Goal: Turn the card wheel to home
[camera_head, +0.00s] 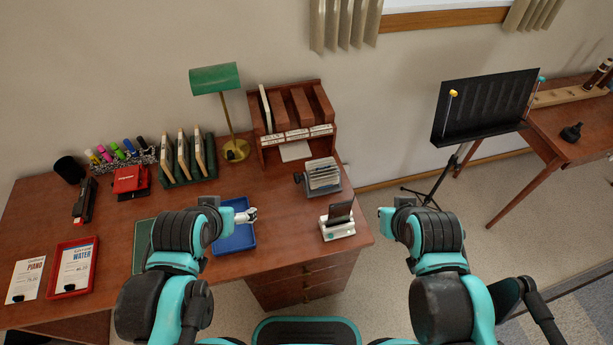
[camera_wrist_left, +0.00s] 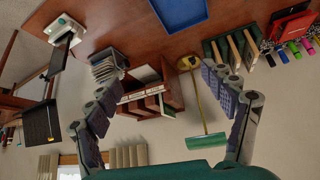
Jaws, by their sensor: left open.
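The card wheel (camera_head: 322,176), a rotary file of pale cards in a dark frame, stands on the desk's right part, in front of the wooden rack. A small round knob (camera_head: 298,177) shows on its left side. In the left wrist view the wheel (camera_wrist_left: 104,68) appears upside down, partly behind one finger. My left gripper (camera_wrist_left: 166,70) is open, its fingers wide apart with nothing between them. It is apart from the wheel, to its left in the head view. Which card is at the front is too small to tell.
A white-based card holder (camera_head: 338,229) stands in front of the wheel. A blue tray (camera_head: 233,240) lies to the left. The green lamp (camera_head: 214,79) and wooden rack (camera_head: 318,139) stand behind. A black music stand (camera_head: 485,104) is right of the desk.

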